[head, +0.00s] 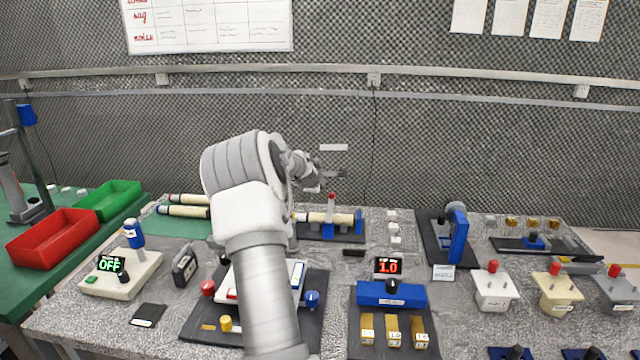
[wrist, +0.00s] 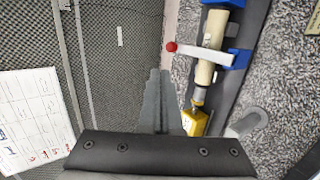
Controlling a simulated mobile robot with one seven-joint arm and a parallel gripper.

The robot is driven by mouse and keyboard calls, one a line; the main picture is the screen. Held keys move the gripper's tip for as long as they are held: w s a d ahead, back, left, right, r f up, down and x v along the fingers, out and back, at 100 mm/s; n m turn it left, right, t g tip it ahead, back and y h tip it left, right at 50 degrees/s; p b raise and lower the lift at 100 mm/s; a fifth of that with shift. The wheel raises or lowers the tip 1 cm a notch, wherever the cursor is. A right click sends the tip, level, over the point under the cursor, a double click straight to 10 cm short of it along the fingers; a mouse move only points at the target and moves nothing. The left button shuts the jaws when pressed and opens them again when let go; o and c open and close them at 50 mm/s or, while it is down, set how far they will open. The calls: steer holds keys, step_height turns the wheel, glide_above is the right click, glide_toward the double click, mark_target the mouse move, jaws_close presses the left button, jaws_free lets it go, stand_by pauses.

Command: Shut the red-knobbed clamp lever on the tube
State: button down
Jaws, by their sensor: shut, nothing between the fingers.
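The cream tube (head: 318,217) lies level in a blue-bracketed fixture (head: 345,237) at the back of the bench, its left end partly hidden by my arm. The clamp lever (head: 331,209) stands up from the tube with its red knob (head: 331,196) on top. In the wrist view the pale lever (wrist: 205,53) sticks out sideways across the tube (wrist: 205,72), red knob (wrist: 171,47) at its free end. My gripper (head: 341,174) is shut and empty above the fixture. In the wrist view its fingertips (wrist: 158,72) are apart from the knob, below and left of it.
A yellow piece (wrist: 195,122) sits at one end of the tube in the wrist view. A blue clamp stand (head: 458,236) is to the right. A display reading 1.0 (head: 388,267) stands in front. Two more tubes (head: 185,211) lie to the left. The foam wall is behind.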

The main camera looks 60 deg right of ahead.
steer(key=shift+v, duration=0.95)
